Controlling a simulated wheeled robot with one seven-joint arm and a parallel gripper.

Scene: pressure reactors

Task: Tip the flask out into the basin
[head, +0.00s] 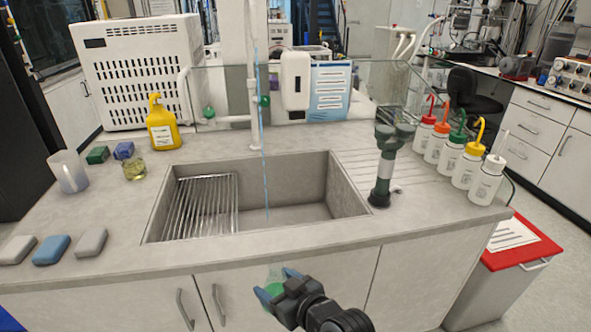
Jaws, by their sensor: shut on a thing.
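My gripper (276,284) is at the bottom middle, in front of the counter and below its front edge. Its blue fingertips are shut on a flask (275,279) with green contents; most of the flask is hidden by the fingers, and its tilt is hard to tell. The basin (335,190) is a grey rectangular sink set in the counter, beyond and above my gripper in the picture. A wire rack (206,205) lies in its left part. A thin blue streak (265,165) runs down into the basin from above.
A small vessel with yellow liquid (134,169), a clear beaker (69,171) and sponges (52,249) stand left. A yellow soap bottle (163,125) is behind. A dark green fixture (385,165) and several wash bottles (468,165) stand right. The counter's front edge (300,245) lies between gripper and basin.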

